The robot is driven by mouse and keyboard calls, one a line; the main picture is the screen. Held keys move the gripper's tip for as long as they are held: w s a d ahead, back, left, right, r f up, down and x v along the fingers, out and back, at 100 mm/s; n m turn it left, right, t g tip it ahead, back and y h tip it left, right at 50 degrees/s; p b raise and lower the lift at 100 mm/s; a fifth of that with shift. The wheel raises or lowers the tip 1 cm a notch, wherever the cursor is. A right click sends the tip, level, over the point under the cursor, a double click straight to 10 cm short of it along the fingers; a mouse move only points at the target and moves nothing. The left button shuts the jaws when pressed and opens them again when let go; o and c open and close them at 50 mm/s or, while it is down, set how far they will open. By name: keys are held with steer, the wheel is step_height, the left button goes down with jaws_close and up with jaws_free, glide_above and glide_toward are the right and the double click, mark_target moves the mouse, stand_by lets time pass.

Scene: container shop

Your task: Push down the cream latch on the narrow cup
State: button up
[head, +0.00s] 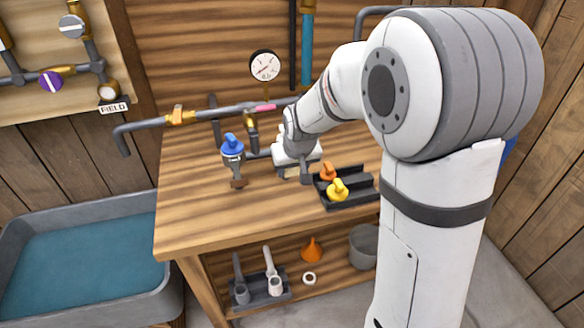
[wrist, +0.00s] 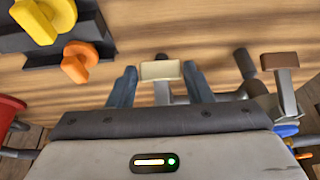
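The cream latch (wrist: 161,70) shows in the wrist view as a flat cream paddle on a grey stem. It lies between the two blue-grey fingertips of my gripper (wrist: 160,76). The fingers stand apart, with the paddle between their tips; I cannot tell whether either finger touches it. In the head view my gripper (head: 297,162) is low over the bench and hides most of the latch and its cup. The narrow cup itself cannot be made out clearly in either view.
A brown latch (wrist: 279,61) is right of the cream one, below a blue-handled valve (head: 232,147) in the head view. A black tray (head: 350,203) holds an orange handle (head: 328,171) and a yellow handle (head: 338,190). The bench's front left is clear.

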steer(key=c, duration=0.6)
steer(key=f+b, duration=0.1)
steer(key=b, duration=0.2)
steer(key=shift+w+t, duration=0.1)
steer(key=shift+t, duration=0.3)
steer(key=b, duration=0.2)
steer(key=shift+w+f+t+b, duration=0.15)
steer(key=shift+t+b, duration=0.2)
steer(key=shift+t, duration=0.05)
steer(key=shift+t+y+b, duration=0.3)
steer(key=shift+b, duration=0.2)
steer(key=shift+r, duration=0.2)
steer(key=o, duration=1)
steer(key=shift+r, duration=0.1)
